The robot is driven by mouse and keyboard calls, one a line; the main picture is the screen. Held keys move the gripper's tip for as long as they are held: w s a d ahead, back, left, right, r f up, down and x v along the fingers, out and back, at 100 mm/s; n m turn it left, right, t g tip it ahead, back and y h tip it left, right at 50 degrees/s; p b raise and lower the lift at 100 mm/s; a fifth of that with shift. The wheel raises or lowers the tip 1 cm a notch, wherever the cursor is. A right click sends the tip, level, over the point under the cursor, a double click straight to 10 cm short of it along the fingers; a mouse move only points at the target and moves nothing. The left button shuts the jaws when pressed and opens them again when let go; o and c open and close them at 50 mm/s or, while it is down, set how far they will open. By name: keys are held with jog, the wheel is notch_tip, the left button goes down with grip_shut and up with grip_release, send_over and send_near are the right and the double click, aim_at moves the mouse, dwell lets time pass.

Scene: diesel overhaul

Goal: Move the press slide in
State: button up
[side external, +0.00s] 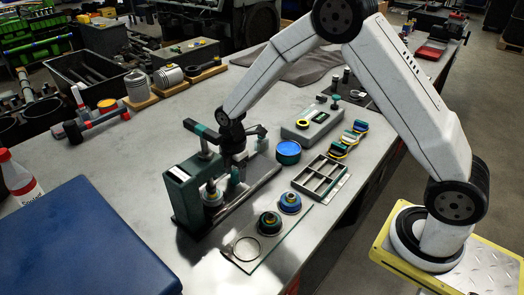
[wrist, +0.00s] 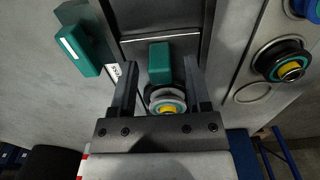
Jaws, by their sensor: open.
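The press (side external: 185,195), a grey-green upright frame with a lever and a long rail base, stands on the bench in the side view. A teal block (wrist: 159,62), which looks like the handle of the press slide, stands between my fingers in the wrist view. A round part with a teal ring and yellow centre (wrist: 167,107) sits just below it in that view; it also shows beside the press frame in the side view (side external: 212,192). My gripper (wrist: 159,75) is open, with a finger on either side of the block. I cannot tell whether they touch it.
A teal-tipped lever (wrist: 82,50) is close to the left of my fingers. A plate (side external: 262,235) with round parts, a grey divided tray (side external: 320,177), a blue-topped tin (side external: 288,152) and a grey box (side external: 311,123) lie to the right. A blue case (side external: 90,245) fills the near left.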

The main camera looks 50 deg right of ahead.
jog(key=shift+r, duration=2.6)
jog(key=shift+r, duration=0.1)
jog(key=shift+r, duration=1.9)
jog(key=s+d+m+t, duration=0.2)
jog(key=s+d+m, duration=0.1)
jog(key=s+m, duration=1.5)
jog(key=shift+s+d+f+t, duration=0.2)
jog(key=shift+f+t, duration=0.1)
jog(key=shift+f, duration=0.15)
